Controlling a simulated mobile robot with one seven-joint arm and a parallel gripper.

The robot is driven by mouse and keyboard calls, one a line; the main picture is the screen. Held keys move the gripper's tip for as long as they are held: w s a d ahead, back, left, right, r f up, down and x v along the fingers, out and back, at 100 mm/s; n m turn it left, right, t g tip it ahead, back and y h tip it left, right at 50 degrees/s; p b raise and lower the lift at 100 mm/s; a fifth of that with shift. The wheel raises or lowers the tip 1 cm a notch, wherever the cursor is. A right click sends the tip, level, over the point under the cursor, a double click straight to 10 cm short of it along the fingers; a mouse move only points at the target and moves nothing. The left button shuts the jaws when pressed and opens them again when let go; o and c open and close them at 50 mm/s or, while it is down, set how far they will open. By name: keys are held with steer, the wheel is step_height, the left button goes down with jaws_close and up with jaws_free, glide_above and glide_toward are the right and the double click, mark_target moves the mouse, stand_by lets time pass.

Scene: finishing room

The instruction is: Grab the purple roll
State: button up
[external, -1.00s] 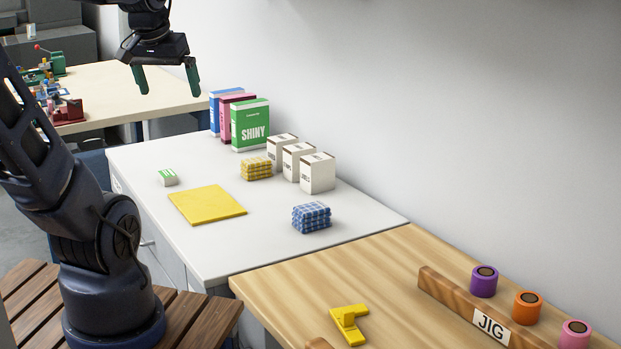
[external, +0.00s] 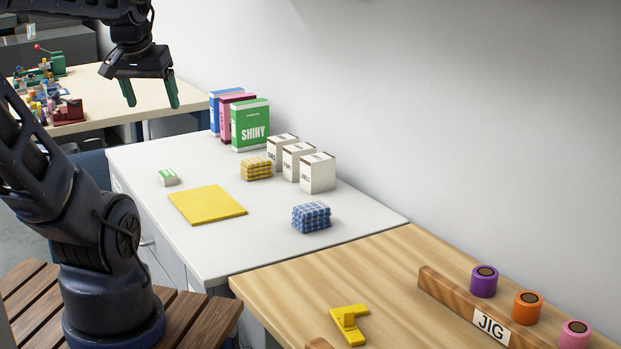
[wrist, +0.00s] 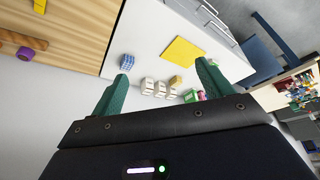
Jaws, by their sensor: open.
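My gripper (external: 151,103) is open and empty. It hangs high at the upper left of the external view, far from the roll. In the wrist view the green fingers (wrist: 162,82) are spread apart with nothing between them.
An orange roll (external: 528,307) and a pink roll (external: 575,334) stand in line with the purple one. A yellow piece (external: 349,325) lies on the bench. The white counter holds a yellow sheet (external: 207,204), folded cloths (external: 311,217), white boxes (external: 317,173) and a green SHINY box (external: 250,125).

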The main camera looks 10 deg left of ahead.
steer(key=w+d+f+m, duration=0.1)
steer(key=w+d+m, duration=0.4)
steer(key=w+d, duration=0.8)
steer(key=w+d+f+m+h, duration=0.1)
steer(key=w+d+f+m, duration=0.2)
steer(key=d, duration=0.5)
steer(key=w+d+f+m+h, duration=0.1)
steer(key=w+d+f, duration=0.2)
steer(key=w+d, duration=0.3)
steer(key=m+g+h, duration=0.2)
steer(key=m+g, duration=0.2)
steer(key=m, duration=0.3)
glide_toward(484, 272)
steer(key=x, duration=1.1)
steer(key=shift+h, duration=0.3)
steer(key=c, duration=1.1)
